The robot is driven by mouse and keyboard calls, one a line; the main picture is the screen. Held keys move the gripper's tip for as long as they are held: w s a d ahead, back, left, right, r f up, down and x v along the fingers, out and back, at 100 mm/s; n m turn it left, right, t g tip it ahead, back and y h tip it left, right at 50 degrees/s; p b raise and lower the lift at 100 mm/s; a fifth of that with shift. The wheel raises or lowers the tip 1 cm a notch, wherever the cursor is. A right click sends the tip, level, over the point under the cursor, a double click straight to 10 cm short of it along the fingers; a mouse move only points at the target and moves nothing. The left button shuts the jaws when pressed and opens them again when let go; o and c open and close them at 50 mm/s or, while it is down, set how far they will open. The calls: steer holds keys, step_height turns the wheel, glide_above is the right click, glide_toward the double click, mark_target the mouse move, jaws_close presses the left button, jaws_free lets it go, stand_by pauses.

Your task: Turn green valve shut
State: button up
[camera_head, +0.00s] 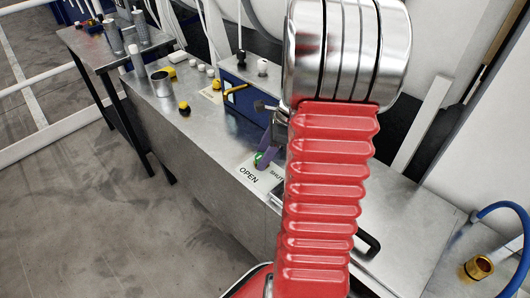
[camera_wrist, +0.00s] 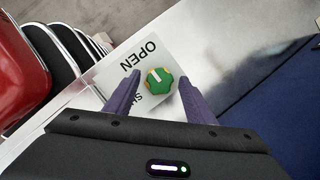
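The green valve (camera_wrist: 158,81) is a small round knob with a pale marker line on its top. It sits on a white plate (camera_wrist: 178,48) lettered OPEN and SHUT on the metal bench. In the wrist view my gripper (camera_wrist: 158,91) is open, with its two purple fingers on either side of the valve. I cannot tell whether they touch it. The marker points roughly towards the word OPEN.
A blue box (camera_head: 243,99) with a yellow lever stands behind the valve on the metal bench (camera_head: 208,128). A metal cup (camera_head: 161,84) and yellow-and-black knobs (camera_head: 184,108) are farther left. A blue hose with a brass fitting (camera_head: 479,267) is at the right.

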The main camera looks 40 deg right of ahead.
steer(key=c, duration=0.9)
steer(key=shift+d, duration=0.3)
steer(key=shift+c, duration=0.3)
steer(key=shift+a, duration=0.15)
